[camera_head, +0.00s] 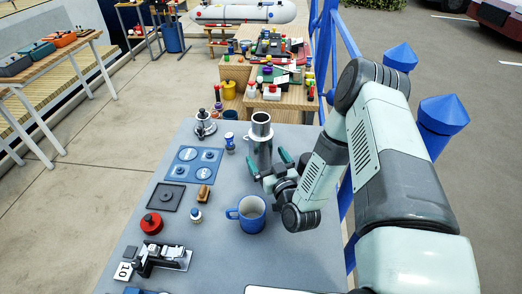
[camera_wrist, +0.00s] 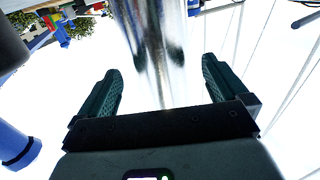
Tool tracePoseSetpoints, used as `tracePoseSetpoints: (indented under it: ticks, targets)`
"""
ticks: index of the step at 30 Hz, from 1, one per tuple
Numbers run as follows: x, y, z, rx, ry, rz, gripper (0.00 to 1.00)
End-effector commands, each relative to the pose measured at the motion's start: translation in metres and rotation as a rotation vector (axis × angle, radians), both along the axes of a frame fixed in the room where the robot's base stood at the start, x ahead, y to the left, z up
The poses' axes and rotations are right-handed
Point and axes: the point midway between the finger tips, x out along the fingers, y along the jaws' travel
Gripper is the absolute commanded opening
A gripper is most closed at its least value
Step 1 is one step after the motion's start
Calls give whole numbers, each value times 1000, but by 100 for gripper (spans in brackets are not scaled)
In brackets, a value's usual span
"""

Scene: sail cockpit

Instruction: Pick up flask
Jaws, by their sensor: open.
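The flask (camera_head: 261,143) is a shiny metal cylinder standing upright at the right back of the grey table. My gripper (camera_head: 268,168) is low at the flask's near side, with its dark green fingers spread. In the wrist view, the flask (camera_wrist: 160,50) rises between the two open fingers of my gripper (camera_wrist: 160,90). The fingers look apart from the flask on both sides. The flask's base is partly hidden by my gripper in the head view.
A blue mug (camera_head: 246,214) stands just in front of my gripper. A small blue and white item (camera_head: 230,142) stands left of the flask. Further left are a blue panel (camera_head: 193,168), a dark square tray (camera_head: 162,197) and a red round item (camera_head: 151,223). Blue railing runs along the right.

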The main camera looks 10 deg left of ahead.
Motion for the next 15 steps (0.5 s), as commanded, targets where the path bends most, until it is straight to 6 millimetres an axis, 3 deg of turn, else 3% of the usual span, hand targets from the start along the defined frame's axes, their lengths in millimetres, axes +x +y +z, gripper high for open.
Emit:
tracePoseSetpoints:
  ticks: [9, 15]
  targets:
    - [36, 20, 1, 0, -2, 0, 100]
    - [44, 24, 1, 2, 0, 1, 100]
